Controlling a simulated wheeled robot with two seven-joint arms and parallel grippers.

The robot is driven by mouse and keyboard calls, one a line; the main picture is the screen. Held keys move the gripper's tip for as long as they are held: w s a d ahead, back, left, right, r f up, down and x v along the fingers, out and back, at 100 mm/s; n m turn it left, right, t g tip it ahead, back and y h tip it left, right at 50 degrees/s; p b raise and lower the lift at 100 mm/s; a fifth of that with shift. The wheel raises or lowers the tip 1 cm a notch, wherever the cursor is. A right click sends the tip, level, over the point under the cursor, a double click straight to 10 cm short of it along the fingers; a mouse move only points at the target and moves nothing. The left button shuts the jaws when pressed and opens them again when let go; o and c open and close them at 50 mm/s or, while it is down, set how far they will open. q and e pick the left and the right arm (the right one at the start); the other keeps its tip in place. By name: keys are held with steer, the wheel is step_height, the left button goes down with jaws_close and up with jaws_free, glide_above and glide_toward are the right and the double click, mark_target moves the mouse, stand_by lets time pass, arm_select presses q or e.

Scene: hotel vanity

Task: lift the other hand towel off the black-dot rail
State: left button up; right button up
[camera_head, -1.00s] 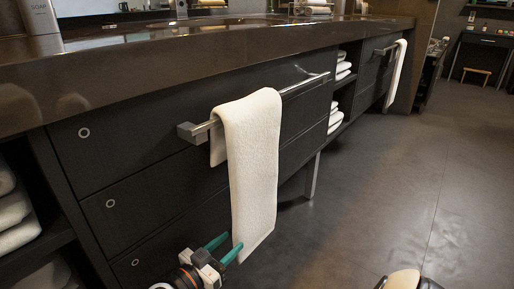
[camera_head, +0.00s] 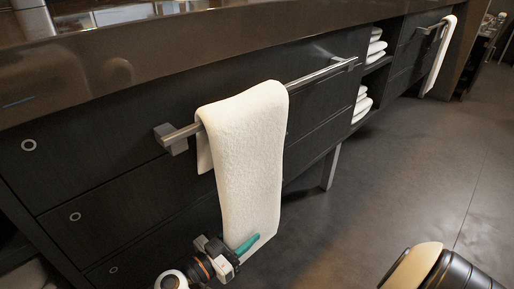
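A white hand towel (camera_head: 244,140) hangs folded over a metal rail (camera_head: 312,76) on the dark vanity front. One teal finger shows against the towel's lower end. The other finger is not visible, so I cannot tell whether the gripper is open or closed on the cloth. Another white hand towel (camera_head: 438,58) hangs on a second rail (camera_head: 429,29) farther away at the upper right. I cannot make out a black dot on either rail.
The dark vanity counter (camera_head: 200,55) juts out above the near rail. Folded white towels (camera_head: 361,104) sit on open shelves between the drawer sections. A metal leg (camera_head: 331,166) stands below. The floor (camera_head: 400,180) to the right is clear. My own arm link shows at the lower right.

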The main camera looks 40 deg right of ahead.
steer(key=shift+a+r, duration=0.1)
steer(key=shift+c, duration=0.2)
jaws_close()
